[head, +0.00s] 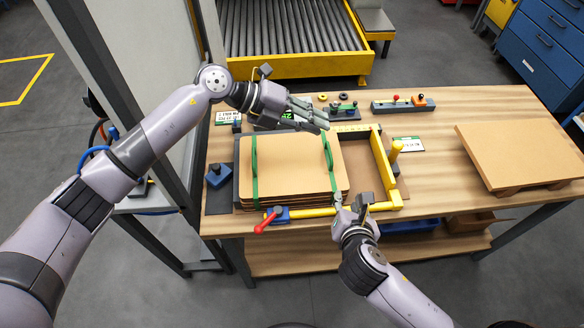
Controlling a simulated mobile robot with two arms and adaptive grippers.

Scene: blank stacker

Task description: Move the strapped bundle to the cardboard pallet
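The strapped bundle (292,168) is a flat stack of brown cardboard sheets with two green straps, one near each side. It lies in the yellow-edged stacker on the wooden table. My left gripper (322,122) is above the bundle's back edge, near the back end of the right strap; whether its fingers are parted is unclear. My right gripper (350,200) is at the bundle's front right corner, near the front end of the right strap. Its fingers look parted with nothing clearly between them. The cardboard pallet (525,150) lies flat and empty at the table's right.
A yellow frame (384,165) bounds the bundle's right side, and a red-handled clamp (268,221) stands at its front left. A blue block (218,174) is at the left. A control box (403,104) stands at the back.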

